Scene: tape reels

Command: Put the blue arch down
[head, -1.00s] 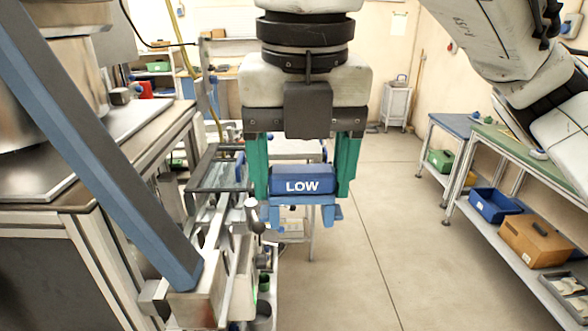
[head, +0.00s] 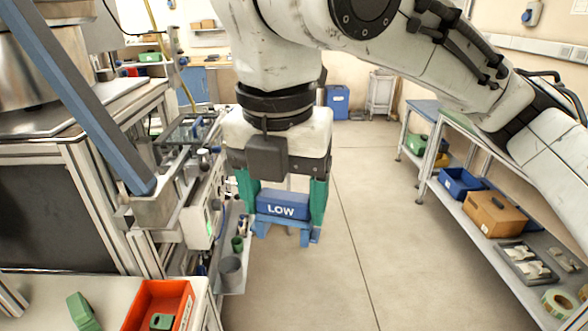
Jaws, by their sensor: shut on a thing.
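The blue arch (head: 283,206) has the white word LOW on its front face. My gripper (head: 284,208), with green fingers, is shut on it, one finger at each side. The arch hangs in the air in front of the open floor, roughly level. Lighter blue parts show just below it; I cannot tell whether they belong to the arch or to my gripper.
At lower left a pale worktop holds an orange-red bin (head: 160,305) and a green piece (head: 83,311). A grey cup (head: 231,270) stands on a narrow shelf beside the machine. A shelved bench at right holds a blue bin (head: 462,183) and a brown box (head: 495,213). The floor (head: 350,230) between is clear.

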